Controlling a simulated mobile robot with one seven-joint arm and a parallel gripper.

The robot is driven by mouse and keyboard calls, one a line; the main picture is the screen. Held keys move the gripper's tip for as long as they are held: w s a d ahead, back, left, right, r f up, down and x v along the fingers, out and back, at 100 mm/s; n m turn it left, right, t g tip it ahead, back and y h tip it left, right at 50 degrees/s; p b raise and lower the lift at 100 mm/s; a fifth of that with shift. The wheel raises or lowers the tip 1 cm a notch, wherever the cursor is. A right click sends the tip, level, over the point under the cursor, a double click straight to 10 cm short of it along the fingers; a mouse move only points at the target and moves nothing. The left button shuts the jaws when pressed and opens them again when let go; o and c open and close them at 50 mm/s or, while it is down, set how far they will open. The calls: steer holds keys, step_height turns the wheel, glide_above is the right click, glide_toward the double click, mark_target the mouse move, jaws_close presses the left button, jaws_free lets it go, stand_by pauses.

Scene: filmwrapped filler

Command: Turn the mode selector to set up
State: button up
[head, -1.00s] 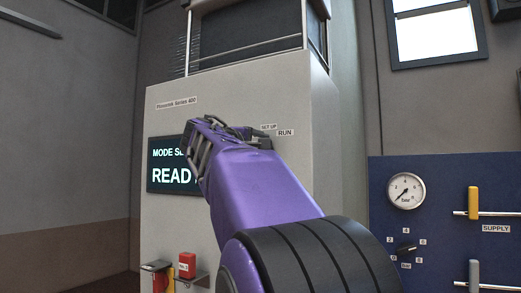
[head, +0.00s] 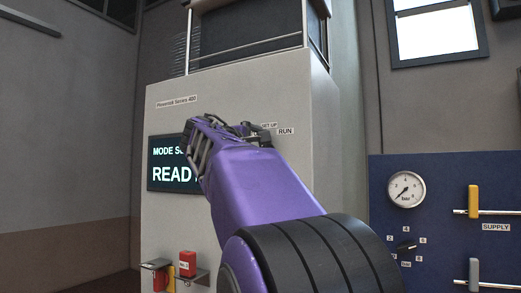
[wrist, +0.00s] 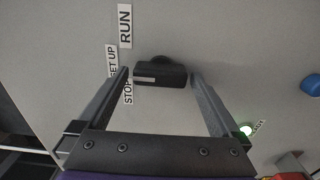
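The mode selector is a black knob (wrist: 160,72) with a white pointer mark, on the pale panel in the wrist view. Its labels are STOP (wrist: 128,91), SET UP (wrist: 112,62) and RUN (wrist: 125,25). The mark lies toward the picture's left, on the SET UP and STOP side; I cannot tell exactly which label it points at. My gripper (wrist: 160,75) is open, one finger at each end of the knob, with small gaps seeming to show. In the head view my gripper (head: 228,130) hides the knob; RUN (head: 286,132) shows beside it.
The machine cabinet (head: 180,120) carries a screen (head: 175,175) partly reading MODE and READ. Red (head: 187,263) and yellow parts sit low on its front. A blue panel (head: 440,180) with a gauge (head: 406,190) and valve handles stands at right. A green light (wrist: 246,130) shows in the wrist view.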

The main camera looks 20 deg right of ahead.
steer(key=b+v, duration=0.5)
steer(key=v, duration=1.2)
steer(key=shift+b, duration=0.3)
steer(key=shift+s+a, duration=0.1)
steer(key=shift+a, duration=0.05)
